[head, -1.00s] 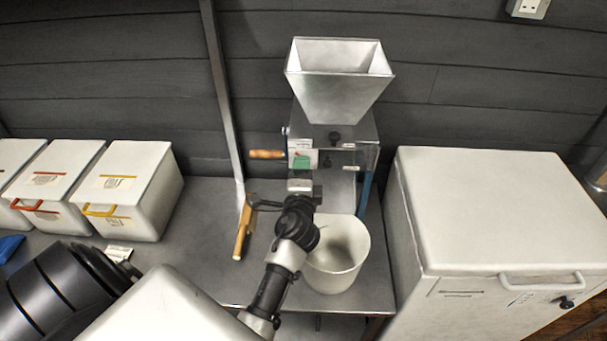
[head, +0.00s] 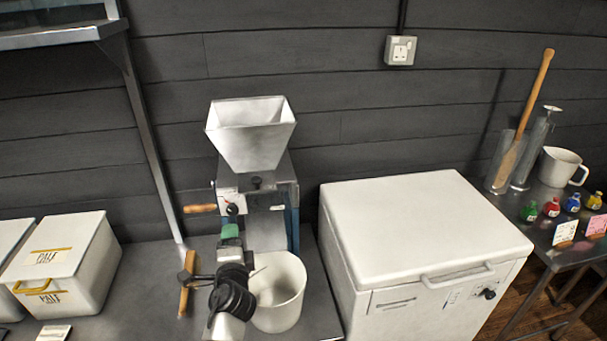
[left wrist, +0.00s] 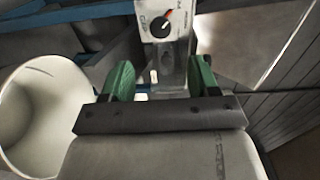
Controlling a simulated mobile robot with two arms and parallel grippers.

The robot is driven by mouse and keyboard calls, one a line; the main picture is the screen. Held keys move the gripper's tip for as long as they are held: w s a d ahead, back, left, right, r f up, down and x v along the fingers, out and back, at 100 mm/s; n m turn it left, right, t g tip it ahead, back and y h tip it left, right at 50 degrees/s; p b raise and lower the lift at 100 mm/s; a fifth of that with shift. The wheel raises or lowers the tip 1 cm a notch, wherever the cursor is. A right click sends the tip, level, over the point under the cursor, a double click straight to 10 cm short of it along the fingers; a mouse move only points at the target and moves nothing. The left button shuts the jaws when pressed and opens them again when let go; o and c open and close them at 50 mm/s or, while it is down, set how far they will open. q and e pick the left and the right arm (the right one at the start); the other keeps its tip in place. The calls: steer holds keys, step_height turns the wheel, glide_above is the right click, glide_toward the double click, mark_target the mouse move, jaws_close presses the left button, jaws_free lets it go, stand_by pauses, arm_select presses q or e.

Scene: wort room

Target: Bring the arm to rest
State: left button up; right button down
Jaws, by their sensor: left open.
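My left gripper (head: 230,238) is in front of the grain mill (head: 258,215), just left of the white bucket (head: 278,290). In the left wrist view the gripper (left wrist: 160,80) has its two green fingers spread apart with nothing between them. Beyond them is the mill's switch plate with a black dial (left wrist: 160,26). The bucket (left wrist: 40,115) stands to the left there. My right gripper is in neither view.
A wooden-handled brush (head: 186,284) lies on the steel bench beside my arm. White lidded bins (head: 85,255) stand at left. A large white chest (head: 425,225) stands close at right. A side table further right holds a jug (head: 562,167) and small coloured bottles.

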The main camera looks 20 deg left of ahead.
arm_select(q)
steer(key=s+d+f+n+g+h, duration=0.25)
steer(key=s+d+g, duration=0.2)
steer(key=s, duration=0.55)
steer(key=s+d+f+n+g+h, duration=0.2)
steer(key=s+d+n+g+h, duration=0.25)
steer(key=s, duration=0.45)
steer(key=s+d+f+n+g+h, duration=0.25)
steer(key=s+d, duration=0.35)
steer(key=s, duration=0.4)
step_height(320, 180, down, 26)
steer(key=f+g, duration=0.1)
steer(key=g, duration=0.1)
steer(key=s+a+f+g, duration=0.1)
steer(key=s+a+f, duration=0.2)
steer(key=s+f, duration=1.2)
steer(key=shift+s+f, duration=0.3)
steer(key=shift+s, duration=0.65)
steer(key=shift+y, duration=0.25)
